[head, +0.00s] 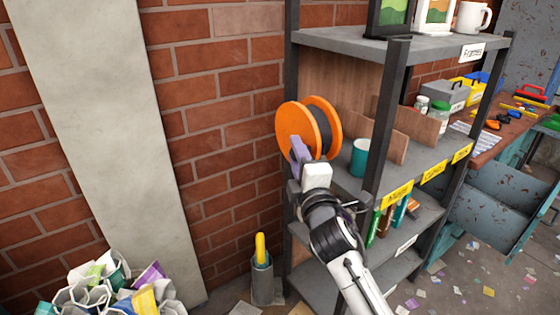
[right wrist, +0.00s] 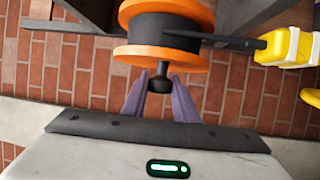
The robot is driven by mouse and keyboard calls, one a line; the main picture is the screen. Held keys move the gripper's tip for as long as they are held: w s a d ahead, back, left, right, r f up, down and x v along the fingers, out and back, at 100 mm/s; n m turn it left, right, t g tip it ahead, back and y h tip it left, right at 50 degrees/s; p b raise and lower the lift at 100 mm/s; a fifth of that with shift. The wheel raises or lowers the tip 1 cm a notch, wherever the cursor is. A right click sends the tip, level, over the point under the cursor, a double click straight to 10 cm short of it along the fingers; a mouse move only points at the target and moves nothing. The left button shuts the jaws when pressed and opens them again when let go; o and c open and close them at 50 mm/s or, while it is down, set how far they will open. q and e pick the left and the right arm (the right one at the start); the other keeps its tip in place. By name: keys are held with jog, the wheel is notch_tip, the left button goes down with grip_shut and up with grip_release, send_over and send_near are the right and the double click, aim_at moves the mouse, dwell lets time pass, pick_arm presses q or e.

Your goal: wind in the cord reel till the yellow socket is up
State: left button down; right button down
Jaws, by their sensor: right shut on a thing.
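The cord reel (head: 298,125) has two orange discs around a dark drum and is mounted at the left side of the shelf unit. In the right wrist view the reel (right wrist: 165,52) is close ahead, with its dark crank knob (right wrist: 160,82) pointing at me. My right gripper (head: 297,150), with purple fingers, is at the reel's front face, shut on the knob. A yellow block with a white part (right wrist: 290,46) shows at the right of the wrist view; I cannot tell whether it is the yellow socket. Cord is not clearly visible. My left gripper is out of view.
The shelf unit (head: 340,40) stands right of the reel, with a teal cup (head: 361,158) close by. A grey cylinder (head: 262,283) holding a yellow object (head: 260,248) stands on the floor below. A brick wall (head: 215,130) is behind; scraps are piled at lower left.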

jog(key=c, duration=1.4)
grip_release()
jog(key=shift+c, duration=0.2)
jog(key=s+d+f, duration=0.1)
jog(key=s, duration=0.9)
jog(key=shift+d, duration=0.3)
